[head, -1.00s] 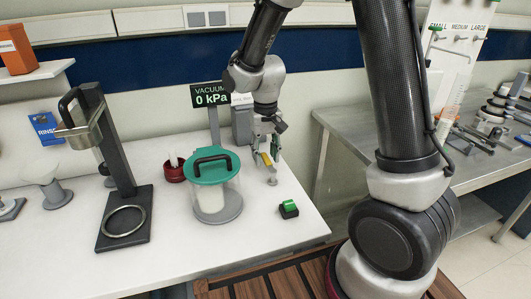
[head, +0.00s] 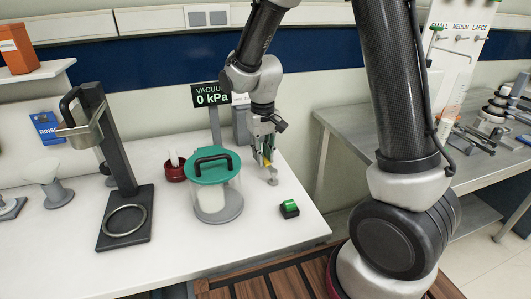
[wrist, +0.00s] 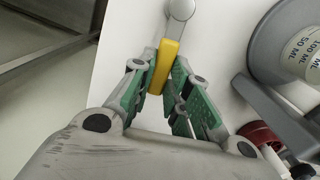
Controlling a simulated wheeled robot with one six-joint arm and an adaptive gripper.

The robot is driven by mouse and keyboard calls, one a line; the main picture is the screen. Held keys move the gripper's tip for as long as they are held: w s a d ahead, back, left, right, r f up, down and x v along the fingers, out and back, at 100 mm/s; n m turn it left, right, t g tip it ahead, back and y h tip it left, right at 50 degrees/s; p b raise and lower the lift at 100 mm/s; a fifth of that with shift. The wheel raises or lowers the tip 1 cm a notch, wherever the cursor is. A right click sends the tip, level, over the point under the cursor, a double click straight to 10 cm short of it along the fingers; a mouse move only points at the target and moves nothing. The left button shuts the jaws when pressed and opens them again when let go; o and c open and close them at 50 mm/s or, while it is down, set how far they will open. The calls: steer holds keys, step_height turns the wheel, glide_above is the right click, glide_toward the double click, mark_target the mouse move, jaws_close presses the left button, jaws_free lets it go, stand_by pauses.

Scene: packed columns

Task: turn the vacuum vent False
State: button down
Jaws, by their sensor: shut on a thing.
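The vacuum vent has a yellow lever handle (wrist: 164,66) and a grey round foot (head: 272,181) on the white bench, right of the clear vessel with a green lid (head: 211,168). My gripper (head: 266,155) points down at the vent. In the wrist view its green-padded fingers (wrist: 158,80) stand on both sides of the yellow lever, shut on it. The vacuum display (head: 211,95) reads 0 kPa. In the head view the fingers partly hide the lever.
A green rocker switch (head: 289,208) sits in front of the vent. A dark stand with a ring (head: 123,222) is left of the vessel. A red dish (head: 175,170) lies behind it. A steel table (head: 360,125) is at the right, across a gap.

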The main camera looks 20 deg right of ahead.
steer(key=a+n, duration=0.1)
steer(key=n, duration=0.1)
steer(key=s+a+n, duration=0.1)
steer(key=n, duration=0.1)
steer(key=shift+a, duration=0.25)
steer(key=a+n, duration=0.1)
steer(key=n, duration=0.1)
steer(key=s+n, duration=0.1)
steer(key=n, duration=0.1)
steer(key=shift+s+a, duration=0.15)
steer(key=shift+a, duration=0.2)
steer(key=s+n, duration=0.1)
steer(key=n, duration=0.1)
steer(key=s+a+n, duration=0.1)
steer(key=n, duration=0.1)
steer(key=shift+s+a+n, duration=0.1)
steer(key=shift+n, duration=0.2)
steer(key=shift+s+a+n, duration=0.1)
steer(key=shift+s+n, duration=0.4)
steer(key=shift+n, duration=0.4)
steer(key=shift+s+a+n, duration=0.1)
steer(key=shift+s+n, duration=0.4)
steer(key=shift+n, duration=0.4)
steer(key=shift+s, duration=0.1)
steer(key=c, duration=1.4)
jaws_free()
steer(key=shift+o, duration=0.2)
steer(key=shift+r, duration=0.1)
step_height(320, 180, up, 12)
